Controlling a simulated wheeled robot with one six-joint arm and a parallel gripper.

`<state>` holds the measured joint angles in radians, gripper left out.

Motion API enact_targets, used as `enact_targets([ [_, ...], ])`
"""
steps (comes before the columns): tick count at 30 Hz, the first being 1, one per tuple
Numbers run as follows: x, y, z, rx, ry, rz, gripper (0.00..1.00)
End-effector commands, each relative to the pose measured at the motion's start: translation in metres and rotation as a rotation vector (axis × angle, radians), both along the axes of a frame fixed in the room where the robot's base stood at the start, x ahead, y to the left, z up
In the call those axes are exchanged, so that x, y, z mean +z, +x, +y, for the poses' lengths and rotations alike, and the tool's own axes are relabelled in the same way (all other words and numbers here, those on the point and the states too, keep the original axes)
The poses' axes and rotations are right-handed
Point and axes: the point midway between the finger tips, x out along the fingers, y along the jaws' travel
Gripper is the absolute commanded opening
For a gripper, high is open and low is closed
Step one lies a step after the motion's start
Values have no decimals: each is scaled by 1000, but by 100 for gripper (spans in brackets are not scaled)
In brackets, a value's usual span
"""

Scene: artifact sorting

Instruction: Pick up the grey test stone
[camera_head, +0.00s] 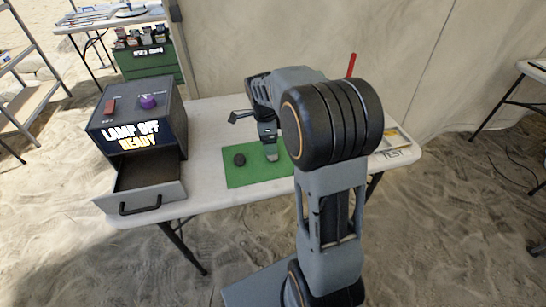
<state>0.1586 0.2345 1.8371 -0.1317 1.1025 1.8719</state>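My gripper (268,132) points down over the green mat (240,178) on the white table, seen past my own arm. Its fingers are small and partly blended with the wrist, so I cannot tell whether they are open or shut. A small grey piece (272,156) shows just below it on the mat; it may be the grey test stone or a fingertip. A dark round stone (239,160) lies on the mat to the left of my gripper, apart from it. My arm hides part of the mat's right side.
A dark box (140,122) reading "LAMP OFF READY" stands at the table's left, with a red switch and purple knob on top. Its drawer (150,190) is open at the front. A tray marked "TEST" (396,153) lies at the right, partly behind my arm.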

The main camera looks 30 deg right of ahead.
Motion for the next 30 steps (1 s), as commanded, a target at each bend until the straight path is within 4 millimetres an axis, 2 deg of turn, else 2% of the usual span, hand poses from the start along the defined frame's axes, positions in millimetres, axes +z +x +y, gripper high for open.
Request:
enact_targets([
  [5,-10,-1,0,1,0,1,81],
  [15,-52,-3,-2,1,0,1,81],
  [25,-56,-3,-2,2,0,0,81],
  [30,-56,-3,-2,2,0,0,67],
])
